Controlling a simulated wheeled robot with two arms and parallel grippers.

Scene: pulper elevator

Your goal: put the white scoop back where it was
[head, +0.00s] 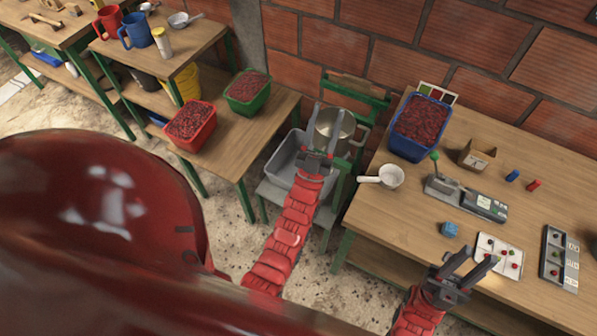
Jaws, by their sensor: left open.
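The white scoop (391,176) rests on the right-hand wooden table near its left edge. Its bowl faces up and its handle points left, reaching past the table's edge. My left gripper (327,115) is open and empty, left of the scoop and apart from it, in front of a steel pot (343,127). My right gripper (481,259) has its fingers apart with nothing between them. It is over the front of the right table, well to the right of the scoop.
A grey bin (284,161) stands left of the scoop, beyond the table edge.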

